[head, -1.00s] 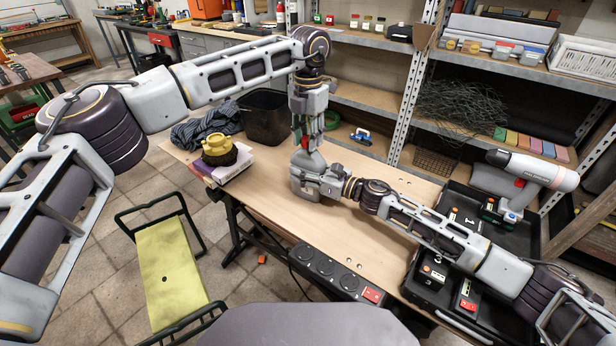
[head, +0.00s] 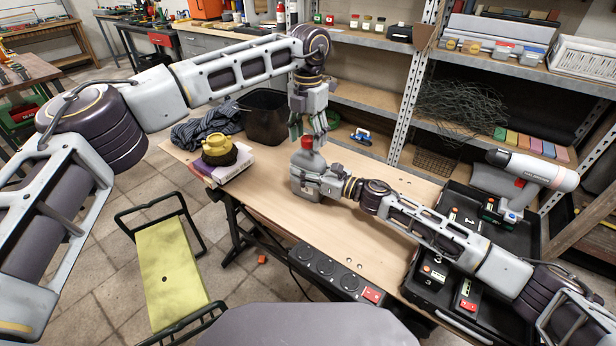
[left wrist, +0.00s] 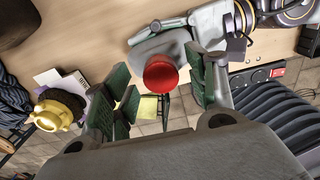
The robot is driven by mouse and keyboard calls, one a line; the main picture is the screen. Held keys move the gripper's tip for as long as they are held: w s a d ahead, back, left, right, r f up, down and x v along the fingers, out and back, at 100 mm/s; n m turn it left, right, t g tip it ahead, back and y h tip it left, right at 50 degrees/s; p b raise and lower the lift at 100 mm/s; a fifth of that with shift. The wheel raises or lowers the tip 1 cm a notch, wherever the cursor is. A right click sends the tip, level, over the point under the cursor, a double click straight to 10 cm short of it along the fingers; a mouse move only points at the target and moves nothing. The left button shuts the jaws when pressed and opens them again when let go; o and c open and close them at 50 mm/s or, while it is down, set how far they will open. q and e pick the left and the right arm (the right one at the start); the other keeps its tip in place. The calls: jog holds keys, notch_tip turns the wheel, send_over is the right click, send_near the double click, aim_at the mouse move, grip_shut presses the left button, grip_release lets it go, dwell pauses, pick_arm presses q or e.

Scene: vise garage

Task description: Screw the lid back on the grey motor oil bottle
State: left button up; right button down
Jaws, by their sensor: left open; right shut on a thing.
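The grey motor oil bottle (head: 306,193) stands upright on the workbench. The red lid (head: 307,143) sits on top of its neck; how tightly it is seated cannot be told. My right gripper (head: 322,179) is shut on the bottle's body from the right side. My left gripper (head: 308,131) is above the lid, pointing down, with its fingers spread and empty. In the left wrist view, the red lid (left wrist: 161,73) shows between the open green finger pads, apart from them, with the grey bottle (left wrist: 150,48) behind it.
A power strip (head: 335,272) runs along the front edge. A black tray (head: 455,215) with a drill stands right. Bare wood lies before the bottle.

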pick_arm(q)
notch_tip(320, 180, up, 12)
jog(key=shift+f, duration=0.15)
pick_arm(e)
jog(key=shift+f, duration=0.1)
dwell(0.4)
jog(key=c, duration=0.6)
grip_release()
jog(key=shift+s+d, duration=0.1)
jog(key=shift+v, duration=5.85)
jog(key=shift+r, duration=0.2)
pick_arm(q)
notch_tip(320, 180, up, 9)
jog(key=p, duration=0.9)
pick_arm(e)
notch_tip(320, 180, up, 9)
pick_arm(q)
jog(key=shift+r+p, duration=0.5)
jog(key=shift+p, duration=0.05)
pick_arm(e)
jog(key=shift+r, duration=0.35)
